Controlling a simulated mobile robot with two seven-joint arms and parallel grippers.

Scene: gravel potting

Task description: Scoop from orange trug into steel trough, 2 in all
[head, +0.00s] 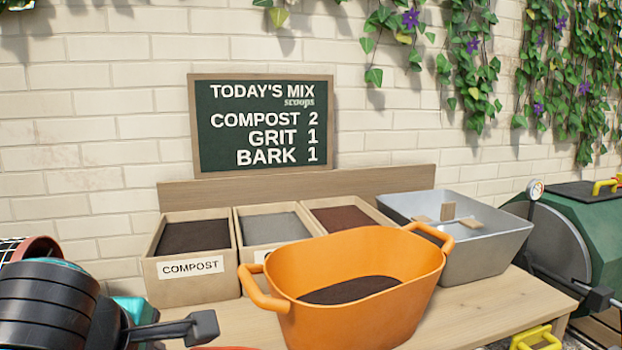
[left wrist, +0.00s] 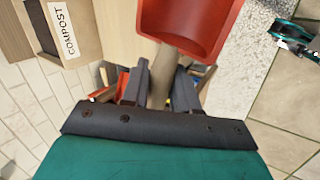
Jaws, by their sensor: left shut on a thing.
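The orange trug (head: 350,255) stands at the front of the wooden bench with dark brown loose material (head: 350,290) low inside it. The steel trough (head: 480,250) stands behind it to the right; small wooden blocks and a pale rod show at it, and its floor is mostly hidden. My left gripper (head: 200,328) is at the lower left of the head view, left of the trug. In the left wrist view, its fingers (left wrist: 160,72) are shut on the wooden handle of a red scoop (left wrist: 190,25). The visible part of the scoop's bowl looks empty. My right gripper is not in view.
A compost bin (head: 190,268), a grey-filled bin (head: 270,225) and a reddish-brown-filled bin (head: 345,218) line the bench's back. A chalkboard (head: 262,125) lists compost 2, grit 1, bark 1. A green drum (head: 565,235) stands at right.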

